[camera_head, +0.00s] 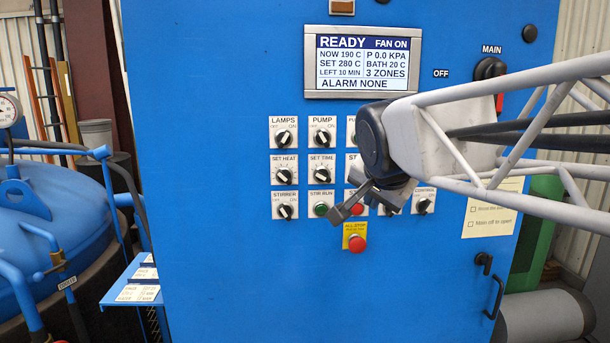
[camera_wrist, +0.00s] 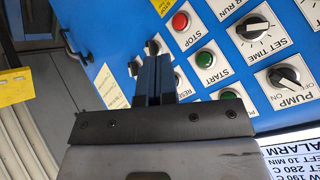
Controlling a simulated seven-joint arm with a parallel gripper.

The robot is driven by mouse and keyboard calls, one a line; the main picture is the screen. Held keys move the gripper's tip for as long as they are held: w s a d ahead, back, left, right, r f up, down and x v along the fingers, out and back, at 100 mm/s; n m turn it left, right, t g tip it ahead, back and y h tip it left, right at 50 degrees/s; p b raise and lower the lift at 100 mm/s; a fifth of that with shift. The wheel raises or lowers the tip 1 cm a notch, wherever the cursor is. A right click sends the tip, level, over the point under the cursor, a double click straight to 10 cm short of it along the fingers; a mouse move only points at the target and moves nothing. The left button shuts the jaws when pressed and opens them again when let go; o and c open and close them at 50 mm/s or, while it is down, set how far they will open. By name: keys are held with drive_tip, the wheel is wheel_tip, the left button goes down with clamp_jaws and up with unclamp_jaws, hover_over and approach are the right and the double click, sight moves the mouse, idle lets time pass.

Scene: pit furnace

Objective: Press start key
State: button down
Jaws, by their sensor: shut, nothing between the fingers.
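The start key (camera_wrist: 204,58) is a round green button on a white plate marked START, seen in the wrist view. It lies between the red STOP button (camera_wrist: 180,21) and another green button (camera_wrist: 228,95). In the head view my arm hides the key, and only the left edge of its plate (camera_head: 350,165) shows. My gripper (camera_wrist: 153,47) is shut and empty. In the wrist view its dark fingers lie beside the START plate, on the left. In the head view my gripper (camera_head: 339,212) is in front of the lower key row. I cannot tell its gap to the panel.
The blue panel (camera_head: 220,250) carries several knobs close by. A red all-stop button (camera_head: 357,243) on a yellow plate sits just below my gripper. The display (camera_head: 363,60) reads READY. A handle (camera_head: 494,297) sticks out at the lower right.

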drive_tip(key=shift+w, duration=0.1)
drive_tip(key=w, duration=0.8)
drive_tip(key=shift+w, duration=0.3)
drive_tip(key=shift+w, duration=0.75)
idle(3.1)
drive_tip(key=shift+s, duration=0.75)
drive_tip(key=shift+s, duration=0.1)
idle(0.4)
drive_tip(key=shift+s, duration=2.45)
